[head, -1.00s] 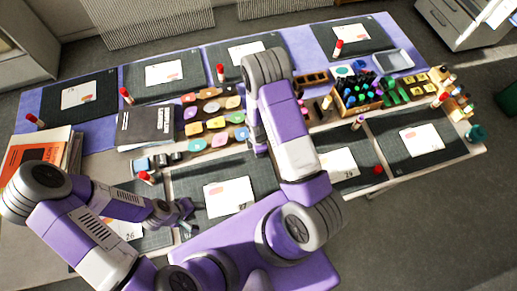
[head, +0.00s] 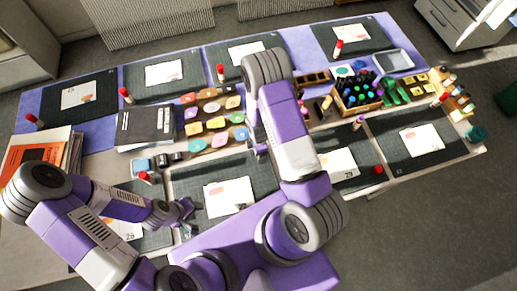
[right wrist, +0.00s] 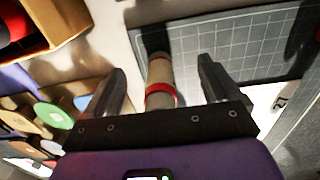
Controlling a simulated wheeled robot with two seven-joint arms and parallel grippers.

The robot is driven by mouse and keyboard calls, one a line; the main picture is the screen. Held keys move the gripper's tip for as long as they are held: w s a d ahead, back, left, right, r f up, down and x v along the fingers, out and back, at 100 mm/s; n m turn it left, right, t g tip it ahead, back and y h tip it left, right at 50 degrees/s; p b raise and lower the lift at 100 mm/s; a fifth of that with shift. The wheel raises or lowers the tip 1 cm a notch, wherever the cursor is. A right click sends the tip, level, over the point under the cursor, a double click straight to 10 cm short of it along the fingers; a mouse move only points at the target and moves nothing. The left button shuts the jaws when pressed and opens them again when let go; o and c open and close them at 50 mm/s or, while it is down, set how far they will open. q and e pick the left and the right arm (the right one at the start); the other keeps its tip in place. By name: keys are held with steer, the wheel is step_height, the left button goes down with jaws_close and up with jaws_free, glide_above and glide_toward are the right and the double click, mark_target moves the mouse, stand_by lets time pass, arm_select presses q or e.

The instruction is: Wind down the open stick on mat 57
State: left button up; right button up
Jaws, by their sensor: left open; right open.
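In the right wrist view my right gripper (right wrist: 161,70) is open, its fingers on either side of a pale stick (right wrist: 160,75) with red bands. The stick is seen nearly end-on near a dark gridded mat (right wrist: 235,45); I cannot tell whether a finger touches it. In the head view my right arm hides that gripper. A capless-looking stick (head: 358,123) stands at the back of a dark mat (head: 375,152), and a red cap (head: 379,170) lies on that mat. The number 57 is not readable on any mat. My left gripper (head: 187,211) is open and empty at the front left.
Several red-capped sticks, such as one at the back (head: 338,47), stand by other mats. A wooden organizer (head: 357,95) holds bottles right of my right arm. Coloured pads (head: 215,123) lie left of it. A dark folder (head: 147,127) and stacked books (head: 45,150) lie left.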

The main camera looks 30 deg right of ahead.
stand_by(0.3)
steer(key=shift+r+p, duration=2.6)
steer(key=shift+r, duration=1.15)
arm_select(q)
step_height(320, 180, up, 5)
steer(key=shift+r, duration=0.1)
